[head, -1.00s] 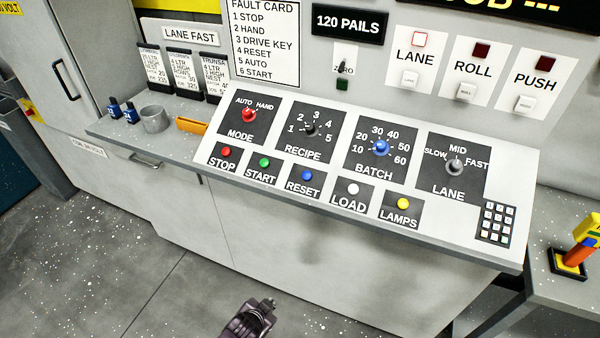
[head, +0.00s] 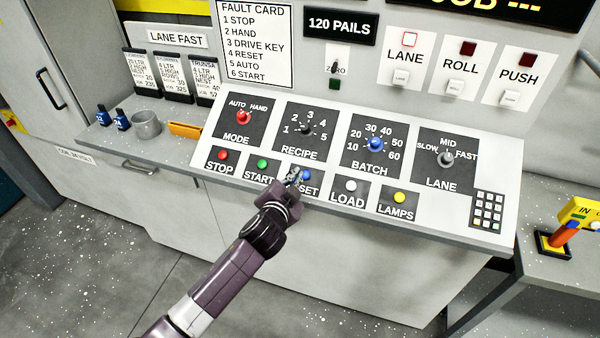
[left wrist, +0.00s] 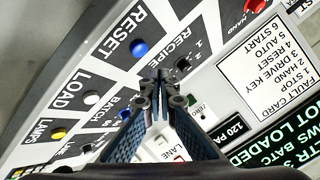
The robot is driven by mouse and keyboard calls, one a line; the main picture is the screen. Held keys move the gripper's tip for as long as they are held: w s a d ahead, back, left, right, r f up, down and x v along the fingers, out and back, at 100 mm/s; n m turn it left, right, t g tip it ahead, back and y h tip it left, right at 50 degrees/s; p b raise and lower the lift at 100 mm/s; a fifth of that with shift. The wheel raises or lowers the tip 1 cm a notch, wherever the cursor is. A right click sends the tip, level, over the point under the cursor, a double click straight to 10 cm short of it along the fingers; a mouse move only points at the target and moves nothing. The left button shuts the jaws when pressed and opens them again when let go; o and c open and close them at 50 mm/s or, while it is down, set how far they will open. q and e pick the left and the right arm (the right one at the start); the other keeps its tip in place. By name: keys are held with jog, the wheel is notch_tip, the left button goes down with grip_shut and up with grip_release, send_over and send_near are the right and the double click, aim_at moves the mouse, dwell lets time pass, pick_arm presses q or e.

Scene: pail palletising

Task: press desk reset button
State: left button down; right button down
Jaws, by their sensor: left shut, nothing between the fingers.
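The blue reset button (head: 305,175) sits on the sloped white desk panel (head: 330,208), in the lower row between the green start button (head: 262,164) and the white load button (head: 351,185). My left gripper (head: 293,174) is shut and empty, its tips just left of the reset button and covering part of its label. In the left wrist view the blue button (left wrist: 138,48) shows above and left of the shut fingertips (left wrist: 159,75), apart from them in the picture. Whether the tips touch the panel I cannot tell. My right gripper is not in view.
The red stop button (head: 222,155) and yellow lamps button (head: 399,197) share the row. Knobs, such as the blue batch knob (head: 376,144), stand above it. A keypad (head: 487,209) is at the panel's right. A grey cup (head: 146,124) stands on the left ledge.

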aim_at(305, 175)
pick_arm(q)
jog(key=shift+t, duration=0.4)
jog(key=r, duration=0.4)
jog(key=shift+w+d+r, duration=0.2)
jog(key=shift+d, duration=0.1)
jog(key=shift+f, duration=0.15)
jog(key=w+f+b, duration=0.1)
jog(key=f+b, duration=0.1)
jog(key=w+f+b, duration=0.1)
jog(key=f+b, duration=0.1)
jog(key=b, duration=0.1)
jog(key=w+d+f+b, duration=0.1)
jog(key=f+b, duration=0.1)
jog(key=shift+w+f, duration=0.1)
jog(key=shift+w+d+f+b, duration=0.2)
jog(key=shift+w+f+b, duration=0.35)
jog(key=shift+b, duration=0.3)
jog(key=shift+f, duration=0.15)
jog(key=shift+w+f+b, duration=0.15)
jog(key=shift+f+b, duration=0.1)
jog(key=shift+b, duration=0.05)
